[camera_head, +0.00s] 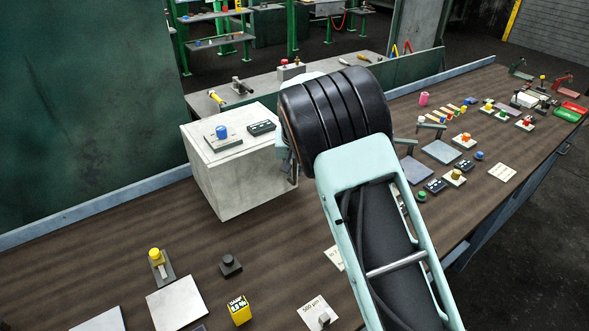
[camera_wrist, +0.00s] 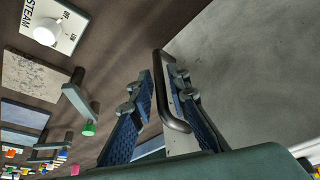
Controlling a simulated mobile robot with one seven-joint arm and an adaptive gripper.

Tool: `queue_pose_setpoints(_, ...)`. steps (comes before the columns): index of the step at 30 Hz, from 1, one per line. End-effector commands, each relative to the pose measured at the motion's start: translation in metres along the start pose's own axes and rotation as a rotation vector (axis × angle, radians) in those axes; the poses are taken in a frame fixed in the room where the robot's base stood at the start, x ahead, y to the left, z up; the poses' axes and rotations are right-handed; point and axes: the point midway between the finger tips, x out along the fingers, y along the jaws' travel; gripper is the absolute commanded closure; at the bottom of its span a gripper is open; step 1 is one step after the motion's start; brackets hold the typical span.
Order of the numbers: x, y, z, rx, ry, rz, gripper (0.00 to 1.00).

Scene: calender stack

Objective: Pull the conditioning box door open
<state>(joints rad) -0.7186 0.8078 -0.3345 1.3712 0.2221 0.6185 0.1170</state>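The conditioning box (camera_head: 238,178) is a pale grey box on the brown bench, left of my arm in the head view. Its grey door face (camera_wrist: 245,70) fills the right of the wrist view. A dark bar handle (camera_wrist: 164,85) stands out from the door. My gripper (camera_wrist: 160,77) has its two blue-grey fingers spread on either side of the handle. A gap shows between the left finger and the bar; the right finger is close to it, and I cannot tell whether it touches. In the head view my arm hides the fingers and handle.
A small stand with a blue knob (camera_head: 222,132) and a black display (camera_head: 262,128) sit on the box top.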

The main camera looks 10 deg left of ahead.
Motion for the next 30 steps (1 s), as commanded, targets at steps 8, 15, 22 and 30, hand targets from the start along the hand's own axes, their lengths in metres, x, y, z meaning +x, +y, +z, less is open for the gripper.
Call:
queue_pose_setpoints(8,0.0092,-0.0005,-0.0001,0.001,0.001,-0.001,0.84)
queue_pose_setpoints(15,0.0092,-0.0004,0.0,0.0,0.0,-0.001,0.93)
queue_pose_setpoints(22,0.009,-0.0004,0.0001,0.0,0.0,-0.001,1.0)
queue_pose_setpoints(30,0.0087,-0.0002,0.0008,0.002,0.0,0.0,1.0)
